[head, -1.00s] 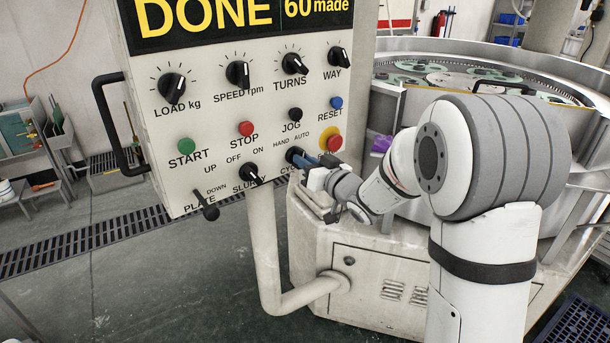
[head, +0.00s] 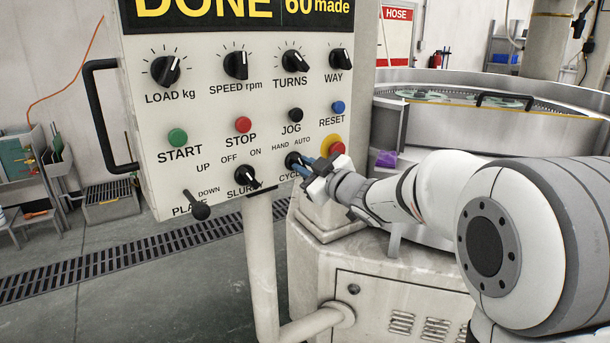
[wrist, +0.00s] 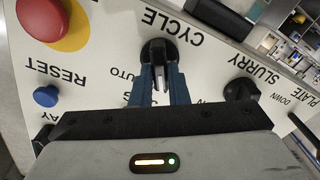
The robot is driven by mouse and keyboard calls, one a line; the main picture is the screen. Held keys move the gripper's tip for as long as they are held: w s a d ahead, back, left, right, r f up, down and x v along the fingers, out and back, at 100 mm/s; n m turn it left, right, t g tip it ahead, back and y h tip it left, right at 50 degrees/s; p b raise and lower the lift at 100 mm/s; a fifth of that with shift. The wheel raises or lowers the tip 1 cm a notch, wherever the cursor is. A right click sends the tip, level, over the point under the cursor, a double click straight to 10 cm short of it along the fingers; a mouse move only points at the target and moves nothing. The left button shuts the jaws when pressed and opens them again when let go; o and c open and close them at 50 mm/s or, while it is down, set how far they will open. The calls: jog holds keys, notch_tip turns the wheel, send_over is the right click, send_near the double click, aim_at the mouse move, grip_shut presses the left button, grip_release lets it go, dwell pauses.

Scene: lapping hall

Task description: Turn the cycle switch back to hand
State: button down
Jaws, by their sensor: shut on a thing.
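The cycle switch (head: 292,160) is a black rotary knob low on the right of the white control panel, under the words HAND and AUTO. In the wrist view the cycle switch (wrist: 158,52) sits between my fingertips, below the upside-down word CYCLE. My gripper (head: 306,168) reaches in from the right, and its blue fingers are shut on the knob. My gripper (wrist: 160,78) also shows from behind in the wrist view. The fingers and gripper body hide part of the knob and of the lettering, so I cannot tell which mark it points to.
The slurry switch (head: 247,177) is just left, and the plate lever (head: 200,210) further left. A red button on yellow (head: 337,149) is close to my gripper's right. The blue reset button (head: 338,107) is above. The lapping machine (head: 450,120) stands behind my arm.

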dwell(0.4)
jog(key=c, duration=1.4)
grip_release()
jog(key=shift+s, duration=0.1)
jog(key=v, duration=0.7)
jog(key=shift+s+d+b, duration=0.2)
jog(key=shift+s+b, duration=0.05)
jog(key=shift+b, duration=0.05)
